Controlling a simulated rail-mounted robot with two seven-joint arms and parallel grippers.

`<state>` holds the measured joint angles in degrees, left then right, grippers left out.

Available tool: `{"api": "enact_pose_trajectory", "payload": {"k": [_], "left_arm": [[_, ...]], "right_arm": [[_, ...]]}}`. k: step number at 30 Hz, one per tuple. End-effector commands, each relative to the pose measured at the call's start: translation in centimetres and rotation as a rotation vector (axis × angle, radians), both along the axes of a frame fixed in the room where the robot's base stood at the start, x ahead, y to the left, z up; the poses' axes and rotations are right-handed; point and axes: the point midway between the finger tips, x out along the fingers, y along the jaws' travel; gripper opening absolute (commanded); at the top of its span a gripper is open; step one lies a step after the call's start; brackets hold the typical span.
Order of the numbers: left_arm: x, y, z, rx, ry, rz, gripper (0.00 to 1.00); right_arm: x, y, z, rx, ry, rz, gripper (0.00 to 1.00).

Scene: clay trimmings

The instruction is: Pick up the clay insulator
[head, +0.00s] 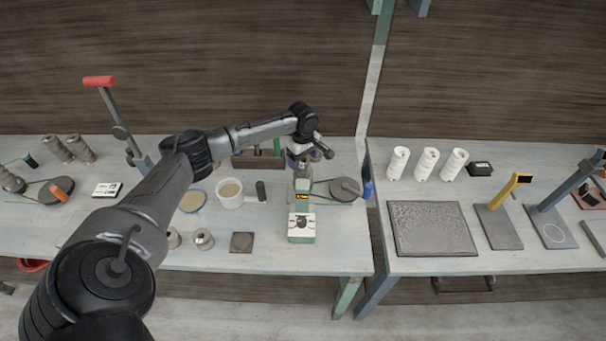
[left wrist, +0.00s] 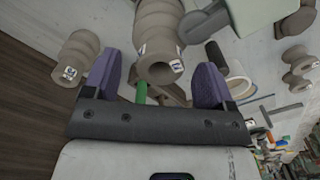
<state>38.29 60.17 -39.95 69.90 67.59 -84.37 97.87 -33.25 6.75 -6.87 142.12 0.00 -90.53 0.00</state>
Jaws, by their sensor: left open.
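A tan, ribbed clay insulator (left wrist: 158,35) with a small label on its end fills the upper middle of the left wrist view. My left gripper (left wrist: 158,68) is open, with one purple finger on each side of the insulator's labelled end. I cannot tell whether the fingers touch it. A second similar insulator (left wrist: 78,52) lies to the left in that view. In the head view my left gripper (head: 310,152) is over the back of the left table, and its arm and fingers largely hide the insulator there. Two more tan insulators (head: 57,148) (head: 80,148) stand at the far left. My right gripper is not in view.
Near my left gripper are a green-and-white device (head: 302,228), a cream mug (head: 231,198) and a round grey plate (head: 343,193). A red-handled press (head: 117,125) stands left. The right table holds three white insulators (head: 428,164) and a grey tray (head: 432,254).

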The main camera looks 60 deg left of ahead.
Motion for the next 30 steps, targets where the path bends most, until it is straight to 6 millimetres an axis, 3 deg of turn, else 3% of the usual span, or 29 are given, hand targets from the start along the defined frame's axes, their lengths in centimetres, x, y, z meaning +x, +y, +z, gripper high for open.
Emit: {"api": "enact_pose_trajectory", "payload": {"k": [7, 17, 30], "left_arm": [[0.0, -0.1, -2.7, 0.000, 0.001, -0.001, 0.78], [0.0, -0.1, -3.0, 0.001, 0.000, -0.001, 0.77], [0.0, -0.1, -3.0, 0.001, 0.000, -0.001, 0.35]], "right_arm": [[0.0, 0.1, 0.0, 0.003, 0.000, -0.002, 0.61], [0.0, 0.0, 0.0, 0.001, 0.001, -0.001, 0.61], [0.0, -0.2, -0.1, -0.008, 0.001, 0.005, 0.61]]}}
